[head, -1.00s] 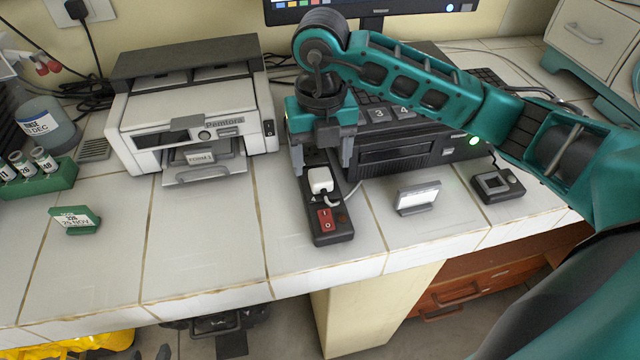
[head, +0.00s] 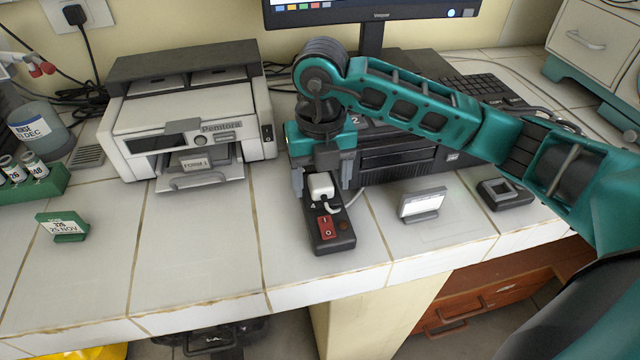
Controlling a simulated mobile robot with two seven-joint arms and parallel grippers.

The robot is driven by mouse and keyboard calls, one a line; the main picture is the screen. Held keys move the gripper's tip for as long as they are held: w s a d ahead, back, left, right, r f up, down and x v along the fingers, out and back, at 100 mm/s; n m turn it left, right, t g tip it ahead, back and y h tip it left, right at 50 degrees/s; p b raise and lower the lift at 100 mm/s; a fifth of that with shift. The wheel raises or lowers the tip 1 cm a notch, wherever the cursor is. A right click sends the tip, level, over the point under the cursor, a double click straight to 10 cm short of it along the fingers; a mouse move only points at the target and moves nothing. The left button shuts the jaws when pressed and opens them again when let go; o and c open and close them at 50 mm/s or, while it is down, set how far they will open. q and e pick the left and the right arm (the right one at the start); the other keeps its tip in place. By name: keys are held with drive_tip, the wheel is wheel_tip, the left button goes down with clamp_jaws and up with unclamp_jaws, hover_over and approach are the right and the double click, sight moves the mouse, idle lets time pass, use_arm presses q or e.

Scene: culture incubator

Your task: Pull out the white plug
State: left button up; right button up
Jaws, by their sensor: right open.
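The white plug (head: 321,186) sits in the black power strip (head: 333,239), above its red switch (head: 327,227). Its white cord bends out to the right and runs back toward the black device. My right gripper (head: 322,188) is directly over the strip, pointing down. Its jaws are open, one finger on the left and one on the right of the strip near the plug. Whether the fingers touch the plug cannot be told. My left gripper is not in view.
A printer (head: 190,125) stands to the left and a black device (head: 400,150) stands behind the strip. A small white card stand (head: 422,204) and a dark square device (head: 504,193) are to the right. The counter's front edge is close; tile left of the strip is clear.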

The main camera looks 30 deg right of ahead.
sight(320, 181)
idle(0.6)
drive_tip(key=shift+c, duration=1.4)
clamp_jaws()
drive_tip(key=shift+r, duration=0.2)
drive_tip(key=shift+r+p, duration=1.25)
drive_tip(key=shift+r, duration=0.3)
drive_tip(key=shift+r+p, duration=0.9)
drive_tip(key=shift+r, duration=0.4)
